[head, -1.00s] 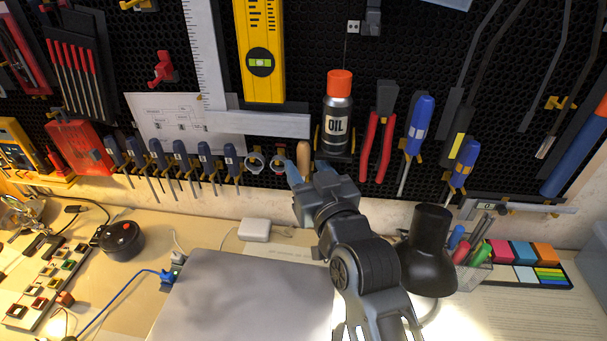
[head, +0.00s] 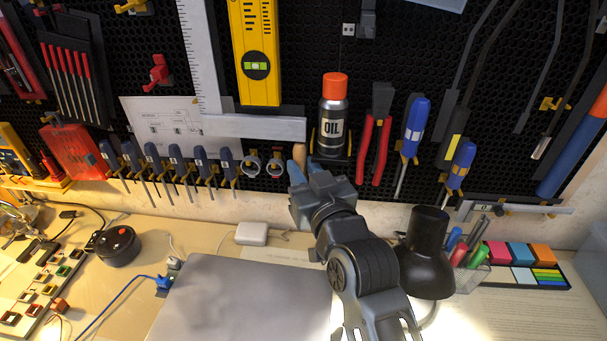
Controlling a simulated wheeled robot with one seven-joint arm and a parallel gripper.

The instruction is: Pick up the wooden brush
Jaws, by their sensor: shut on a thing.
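The wooden brush (head: 299,153) shows as a short tan wooden handle at the pegboard, left of the oil can. Its lower part is hidden behind my gripper. My gripper (head: 297,172) is at the brush, its blue-grey fingers closed around the handle just below the visible wooden top. The brush stands about upright. I cannot tell whether it is clear of its holder.
The oil can (head: 332,118) stands in a yellow-pronged holder close to the right. Two rings (head: 251,164) and several blue screwdrivers hang to the left. Red-handled pliers (head: 374,140) hang further right. A black lamp (head: 427,250) stands below on the desk.

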